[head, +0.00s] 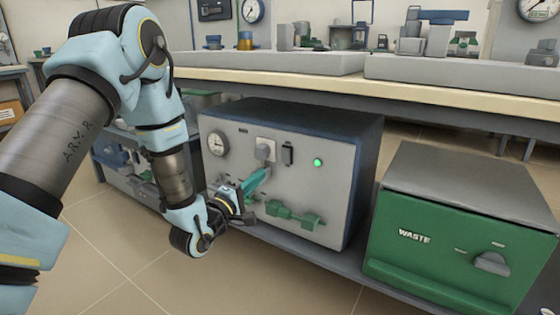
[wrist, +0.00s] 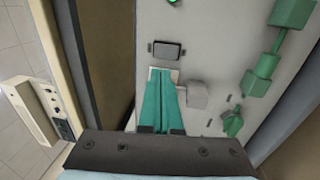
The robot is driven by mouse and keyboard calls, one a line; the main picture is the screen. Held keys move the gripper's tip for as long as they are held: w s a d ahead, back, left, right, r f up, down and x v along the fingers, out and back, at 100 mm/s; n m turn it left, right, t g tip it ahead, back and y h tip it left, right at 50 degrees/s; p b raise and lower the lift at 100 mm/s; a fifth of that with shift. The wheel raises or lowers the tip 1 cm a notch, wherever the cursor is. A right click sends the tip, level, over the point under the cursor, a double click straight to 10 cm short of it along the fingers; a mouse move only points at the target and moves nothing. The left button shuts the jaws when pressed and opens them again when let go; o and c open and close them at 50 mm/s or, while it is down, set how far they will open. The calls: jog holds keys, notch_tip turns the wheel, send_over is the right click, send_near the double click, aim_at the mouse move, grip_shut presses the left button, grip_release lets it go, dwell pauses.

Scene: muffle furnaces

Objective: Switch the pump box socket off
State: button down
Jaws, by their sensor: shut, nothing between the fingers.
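The pump box (head: 340,190) is a grey-fronted cabinet with dark blue sides under the bench. Its front has a pale socket plate (head: 266,143) with a grey plug block (head: 263,153). The plate (wrist: 154,73) and block (wrist: 197,95) also show in the wrist view. A black rocker-like part (head: 288,154) sits right of the plate, and a green lamp (head: 317,162) is lit. My gripper (head: 266,172) is shut and empty, its teal fingers pointing at the socket. In the wrist view its fingertips (wrist: 164,72) overlap the plate and hide part of it; contact cannot be told.
A round gauge (head: 217,144) is left of the socket and a green valve-like fitting (head: 293,215) is below it. A green waste bin (head: 450,245) stands to the right. The bench edge (head: 400,92) overhangs the box. Tiled floor lies open in front.

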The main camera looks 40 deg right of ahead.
aim_at(285, 151)
jog(key=b+x, duration=0.2)
jog(key=x, duration=0.9)
jog(key=shift+b, duration=0.4)
jog(key=p, duration=0.2)
jog(key=r+y+p, duration=0.1)
jog(key=p, duration=0.1)
jog(key=shift+w+d+r+p, duration=0.2)
jog(key=shift+d+r+p, duration=0.1)
jog(key=shift+d+p, duration=0.1)
jog(key=shift+d+f+b, duration=0.1)
jog(key=shift+f+b, duration=0.25)
jog(key=shift+f, duration=0.05)
jog(key=shift+s, duration=0.1)
